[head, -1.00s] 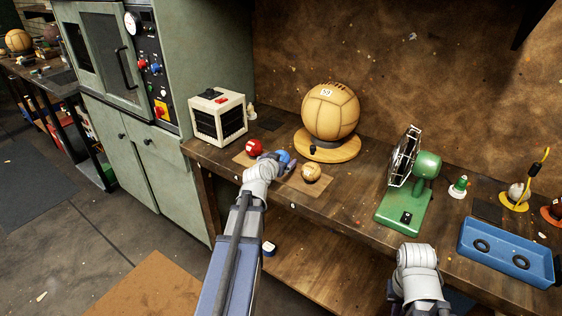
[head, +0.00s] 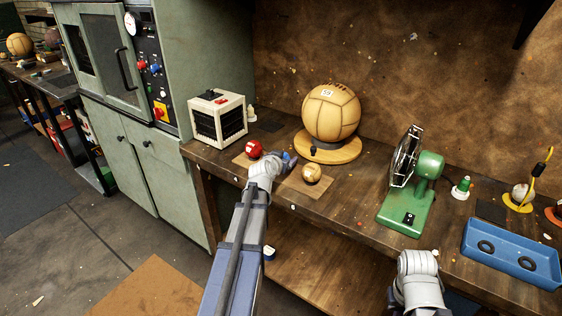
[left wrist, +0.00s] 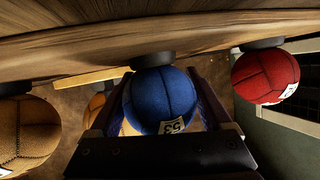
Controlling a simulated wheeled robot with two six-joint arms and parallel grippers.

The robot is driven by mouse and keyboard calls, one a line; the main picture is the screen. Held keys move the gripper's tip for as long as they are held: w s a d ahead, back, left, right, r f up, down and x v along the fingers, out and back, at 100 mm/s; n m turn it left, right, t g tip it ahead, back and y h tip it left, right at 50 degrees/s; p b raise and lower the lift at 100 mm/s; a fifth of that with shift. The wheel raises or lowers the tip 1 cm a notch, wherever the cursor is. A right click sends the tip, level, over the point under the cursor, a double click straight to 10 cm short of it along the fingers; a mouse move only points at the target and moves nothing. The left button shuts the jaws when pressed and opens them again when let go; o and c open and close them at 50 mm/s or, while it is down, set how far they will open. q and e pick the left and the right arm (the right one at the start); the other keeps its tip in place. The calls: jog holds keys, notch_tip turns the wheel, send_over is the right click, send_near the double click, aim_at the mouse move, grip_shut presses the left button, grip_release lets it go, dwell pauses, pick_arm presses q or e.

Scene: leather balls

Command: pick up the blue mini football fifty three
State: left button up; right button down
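The blue mini football (left wrist: 162,98) carries a tag reading 53 and sits on a dark round stand (left wrist: 153,60) in the left wrist view. The fingers of my left gripper (left wrist: 162,85) stand on either side of it; they look spread, and I cannot see a firm grip. In the head view my left gripper (head: 287,161) is over the bench between the red and tan balls, and it mostly hides the blue ball. My right arm is at the lower right; its gripper is almost wholly hidden behind the wrist.
A red ball (head: 254,148) and a small tan ball (head: 311,172) flank the left gripper closely. A big tan ball (head: 331,112) stands behind on a wooden base. A green fan (head: 409,200) and a blue tray (head: 510,254) are to the right, a white box heater (head: 218,118) to the left.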

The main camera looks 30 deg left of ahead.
pick_arm(q)
jog(key=c, duration=1)
jog(key=shift+r, duration=0.1)
notch_tip(320, 180, up, 10)
jog(key=p, duration=1)
